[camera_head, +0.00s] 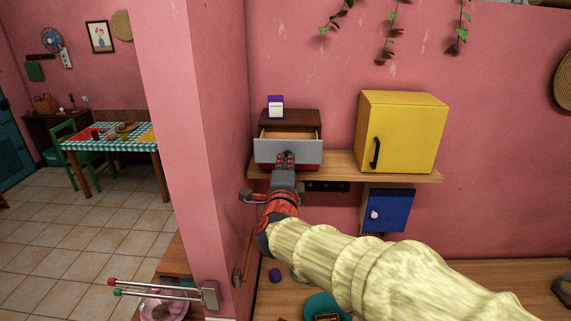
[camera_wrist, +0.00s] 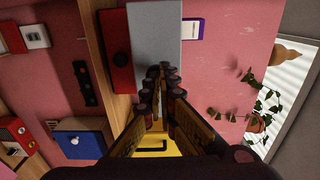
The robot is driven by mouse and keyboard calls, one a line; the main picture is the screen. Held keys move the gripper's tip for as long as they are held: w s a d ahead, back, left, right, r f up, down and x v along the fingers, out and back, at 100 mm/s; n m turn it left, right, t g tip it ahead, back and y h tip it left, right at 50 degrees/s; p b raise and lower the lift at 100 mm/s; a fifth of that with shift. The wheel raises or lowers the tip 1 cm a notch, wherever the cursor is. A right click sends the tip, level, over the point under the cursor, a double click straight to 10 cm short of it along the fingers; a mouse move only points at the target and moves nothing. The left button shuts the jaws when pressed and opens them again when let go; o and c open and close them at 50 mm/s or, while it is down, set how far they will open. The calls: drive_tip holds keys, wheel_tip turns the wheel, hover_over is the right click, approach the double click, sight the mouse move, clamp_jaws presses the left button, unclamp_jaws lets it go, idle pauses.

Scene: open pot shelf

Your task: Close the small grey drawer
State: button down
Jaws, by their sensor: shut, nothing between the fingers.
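The small grey drawer (camera_head: 300,152) sits in a dark red-brown cabinet (camera_head: 290,116) on the wall shelf. It is pulled out, and its pale wooden inside shows above the grey front. My gripper (camera_head: 285,156) is shut and empty, with its fingertips in front of the lower middle of the grey front. In the wrist view the drawer's grey front (camera_wrist: 155,32) appears sideways, just beyond my fingertips (camera_wrist: 162,72). I cannot tell whether the fingertips touch it. My gripper hides part of the front's lower edge.
A purple-and-white box (camera_head: 275,107) stands on the cabinet. A yellow cabinet (camera_head: 405,130) stands to the right on the wooden shelf (camera_head: 345,174). A blue cabinet (camera_head: 390,212) hangs below. A pink wall corner (camera_head: 190,140) juts out at left. Plants hang above.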

sight(288, 149)
drive_tip(key=w+b, duration=0.2)
drive_tip(key=w, duration=0.2)
drive_tip(key=w+b, duration=0.2)
drive_tip(key=w, duration=0.3)
drive_tip(key=shift+w+d+f, duration=0.1)
drive_tip(key=shift+d+f, duration=0.05)
drive_tip(key=shift+w, duration=0.45)
drive_tip(key=shift+r, duration=0.25)
drive_tip(key=shift+d, duration=0.1)
